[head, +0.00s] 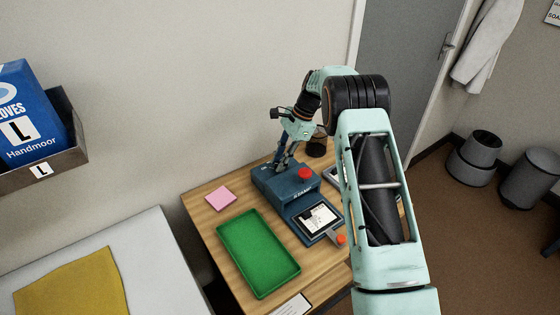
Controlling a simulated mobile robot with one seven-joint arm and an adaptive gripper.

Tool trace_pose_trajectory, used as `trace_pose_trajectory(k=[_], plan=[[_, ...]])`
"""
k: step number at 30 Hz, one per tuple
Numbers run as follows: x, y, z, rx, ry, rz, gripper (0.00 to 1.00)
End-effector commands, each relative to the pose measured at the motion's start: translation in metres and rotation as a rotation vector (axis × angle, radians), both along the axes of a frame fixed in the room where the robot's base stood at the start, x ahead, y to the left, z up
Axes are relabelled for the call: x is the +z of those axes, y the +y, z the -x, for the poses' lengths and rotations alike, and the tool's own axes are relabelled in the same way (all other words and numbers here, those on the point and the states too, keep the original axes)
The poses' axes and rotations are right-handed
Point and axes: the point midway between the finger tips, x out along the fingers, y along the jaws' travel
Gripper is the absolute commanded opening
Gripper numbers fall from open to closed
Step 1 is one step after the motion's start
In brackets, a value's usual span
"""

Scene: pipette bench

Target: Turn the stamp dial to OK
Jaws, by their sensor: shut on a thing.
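A blue stamp device (287,187) stands on the wooden table, with a red round knob (305,174) on its top right. A flat blue plate with a white card or label (315,219) lies in front of it. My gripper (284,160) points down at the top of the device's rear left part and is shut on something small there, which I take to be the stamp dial. The dial itself and its markings are hidden by the fingers or too small to read.
A green tray (238,266) and a pink note pad (221,198) lie on the table (203,212) left of the device. An orange-tipped item (341,239) sits at the plate's front right. A dark cup (317,146) stands behind. My arm covers the table's right side.

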Motion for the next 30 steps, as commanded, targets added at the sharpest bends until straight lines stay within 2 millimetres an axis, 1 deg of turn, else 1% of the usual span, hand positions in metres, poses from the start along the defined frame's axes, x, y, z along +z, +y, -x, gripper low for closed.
trace_pose_trajectory(k=[6,7,11,20,23,26,30], plan=[[0.0,0.0,0.0,0.001,-0.002,0.0,0.0],[0.0,0.0,0.0,0.001,-0.002,0.0,0.21],[0.0,0.0,0.0,0.001,-0.001,-0.001,0.36],[0.0,0.0,0.0,0.0,0.0,0.0,0.37],[0.004,-0.002,-0.001,0.0,-0.001,0.001,0.37],[0.015,-0.006,-0.002,-0.001,-0.002,0.0,0.37],[0.035,-0.013,-0.006,-0.001,-0.004,-0.001,0.37]])
